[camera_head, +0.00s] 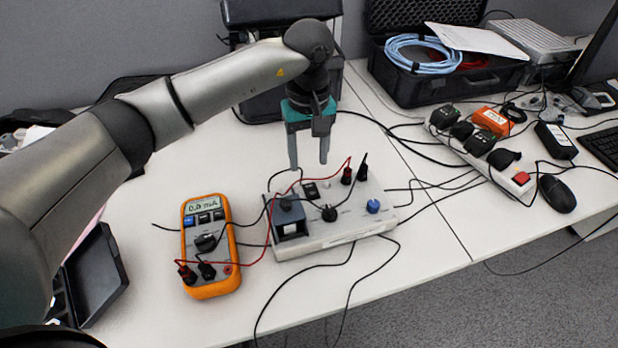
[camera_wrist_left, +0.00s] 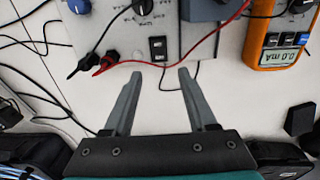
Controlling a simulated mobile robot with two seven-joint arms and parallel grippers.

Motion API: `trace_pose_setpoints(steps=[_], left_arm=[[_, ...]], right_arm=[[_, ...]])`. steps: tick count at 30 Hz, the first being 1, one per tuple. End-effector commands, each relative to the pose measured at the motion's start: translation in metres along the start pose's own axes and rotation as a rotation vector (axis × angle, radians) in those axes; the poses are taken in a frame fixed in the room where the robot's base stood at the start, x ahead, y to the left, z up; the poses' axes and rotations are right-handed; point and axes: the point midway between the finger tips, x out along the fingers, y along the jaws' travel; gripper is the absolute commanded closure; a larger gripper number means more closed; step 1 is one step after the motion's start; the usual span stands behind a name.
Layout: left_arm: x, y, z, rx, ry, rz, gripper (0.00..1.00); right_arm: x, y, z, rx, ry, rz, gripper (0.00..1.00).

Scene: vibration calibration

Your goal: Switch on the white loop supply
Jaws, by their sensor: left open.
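The white loop supply (camera_head: 335,232) is a low white box on the table, with a black knob, a blue knob (camera_head: 373,206) and a dark block on its left end. Its black rocker switch (camera_head: 311,190) is near the far edge; the wrist view shows the switch (camera_wrist_left: 158,48) too. I cannot tell the rocker's position. My left gripper (camera_head: 308,164) points down, open and empty, at the box's far side. In the wrist view the fingertips (camera_wrist_left: 160,74) lie just short of the switch, one to each side of its line. My right gripper is not in view.
An orange multimeter (camera_head: 209,245) reading 0.0 mA stands left of the supply, joined by red and black leads. A red lead plug (camera_head: 347,174) stands up beside the switch. A power strip (camera_head: 475,155), mouse (camera_head: 556,193) and open black case (camera_head: 440,85) are to the right.

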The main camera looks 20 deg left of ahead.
Motion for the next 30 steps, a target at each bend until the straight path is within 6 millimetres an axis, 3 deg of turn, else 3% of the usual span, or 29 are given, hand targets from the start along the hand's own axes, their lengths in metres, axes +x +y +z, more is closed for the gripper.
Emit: trace_pose_setpoints(steps=[1, 9, 23, 30], left_arm=[[0.014, 0.000, 0.002, 0.001, -0.004, -0.001, 0.43], [0.047, 0.001, 0.001, 0.001, -0.002, 0.002, 0.43], [0.057, 0.001, 0.000, 0.001, -0.001, 0.003, 0.43], [0.057, 0.001, 0.001, 0.001, -0.001, 0.002, 0.66]], right_arm=[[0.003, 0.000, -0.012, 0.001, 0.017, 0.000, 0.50], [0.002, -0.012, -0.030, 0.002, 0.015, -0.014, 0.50], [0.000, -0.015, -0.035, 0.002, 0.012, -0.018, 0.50], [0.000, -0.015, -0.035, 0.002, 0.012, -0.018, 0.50]])
